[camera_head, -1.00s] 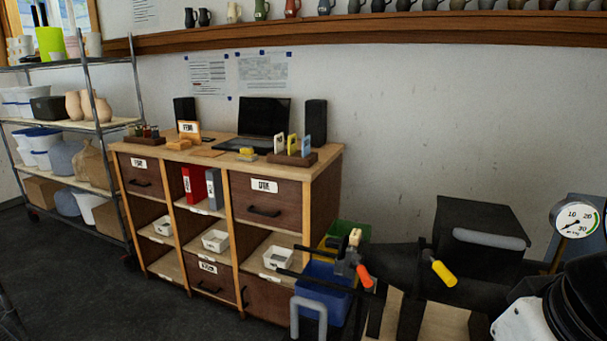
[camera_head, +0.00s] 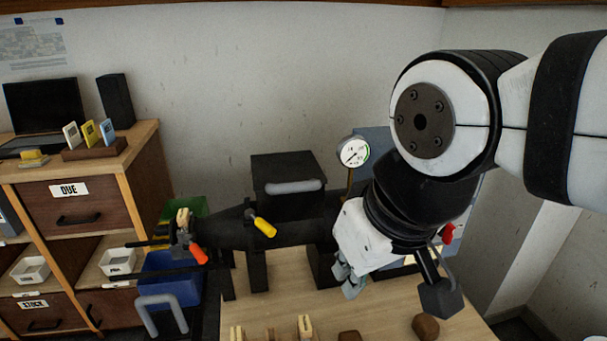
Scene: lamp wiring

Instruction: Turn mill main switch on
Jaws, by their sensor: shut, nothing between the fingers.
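A black machine (camera_head: 288,215), which looks like the mill, stands on a light wooden bench. It has a yellow-handled lever (camera_head: 265,227) and an orange-handled lever (camera_head: 198,254) on its left part. A red handle (camera_head: 447,233) shows at the right, partly hidden behind my arm; I cannot tell for sure whether it is the main switch or how it is set. My gripper (camera_head: 350,286) hangs in front of the machine's right end, pointing down and left. Its grey fingers are shut and empty, apart from the red handle and the levers.
A round gauge (camera_head: 354,152) stands behind my wrist, before a blue-grey panel (camera_head: 374,145) that my arm partly covers. Small wooden pieces (camera_head: 305,327) and a brown lump (camera_head: 426,326) lie at the bench's front. A blue bin (camera_head: 172,283) and a drawer cabinet (camera_head: 75,207) stand left.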

